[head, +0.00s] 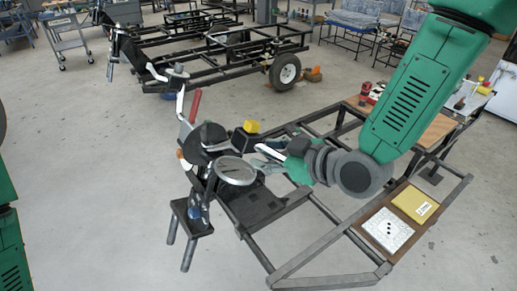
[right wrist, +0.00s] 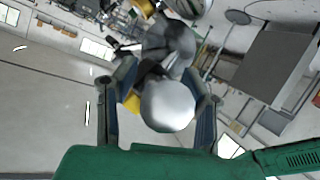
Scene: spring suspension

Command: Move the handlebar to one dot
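The handlebar assembly stands at the front left of the black frame in the head view, with a red grip (head: 195,105), a dark rounded hub (head: 208,137) and a silver disc (head: 236,170). My right gripper (head: 262,152) is just right of the hub, its fingers pointing left towards it. In the right wrist view its fingers (right wrist: 160,108) are spread, with a rounded grey part (right wrist: 168,106) showing between them; I cannot tell whether they touch it. A white plate with small dark dots (head: 388,230) lies on the frame at the lower right. My left gripper is outside the view.
A yellow block (head: 250,127) sits behind the hub. The black metal frame (head: 330,262) extends right, with a yellow card (head: 415,204) and a red tool (head: 366,91) on it. Another wheeled frame (head: 200,45) stands behind.

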